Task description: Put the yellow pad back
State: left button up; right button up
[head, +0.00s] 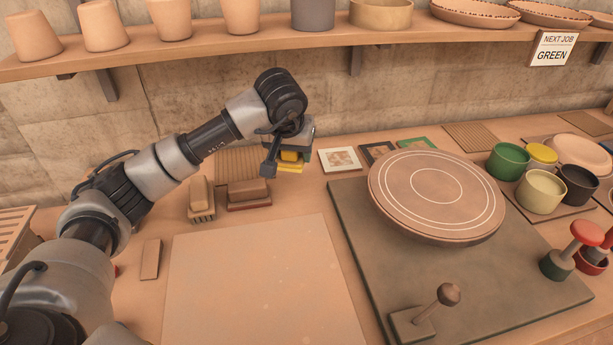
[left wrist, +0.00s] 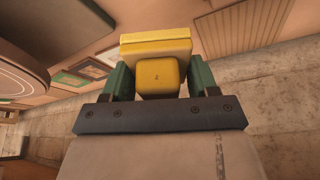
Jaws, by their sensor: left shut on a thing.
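The yellow pad (head: 290,167) shows below my left gripper (head: 289,150) at the back of the table. In the left wrist view its block-shaped grip (left wrist: 160,76) sits between the two green fingers of my left gripper (left wrist: 159,72), which is shut on it. The pad's wider flat part (left wrist: 155,48) shows beyond the fingertips. The gripper hides part of the pad in the head view, and I cannot tell whether the pad touches the table. My right gripper is not in view.
A ribbed brown mat (head: 232,160) lies left of the pad, with a red-based pad (head: 247,193) and a brush-like block (head: 201,201) in front. Framed cards (head: 340,159) lie to the right, then a round disc (head: 435,193). A shelf (head: 200,55) runs above.

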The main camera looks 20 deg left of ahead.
aim_at(289, 164)
pick_arm(q)
notch_tip(289, 164, down, 5)
jog(key=shift+f, duration=0.1)
jog(key=shift+f+p, duration=0.3)
jog(key=shift+f, duration=2.2)
jog(key=o, duration=0.6)
jog(key=shift+c, duration=0.2)
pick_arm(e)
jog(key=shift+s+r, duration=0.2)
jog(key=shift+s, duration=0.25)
pick_arm(q)
jog(key=shift+r, duration=0.45)
jog(key=v, duration=1)
jog(key=shift+s+r, duration=0.1)
jog(key=shift+r, duration=0.2)
jog(key=shift+s+d+r, duration=0.1)
jog(key=shift+s+r, duration=0.15)
jog(key=shift+r, duration=0.15)
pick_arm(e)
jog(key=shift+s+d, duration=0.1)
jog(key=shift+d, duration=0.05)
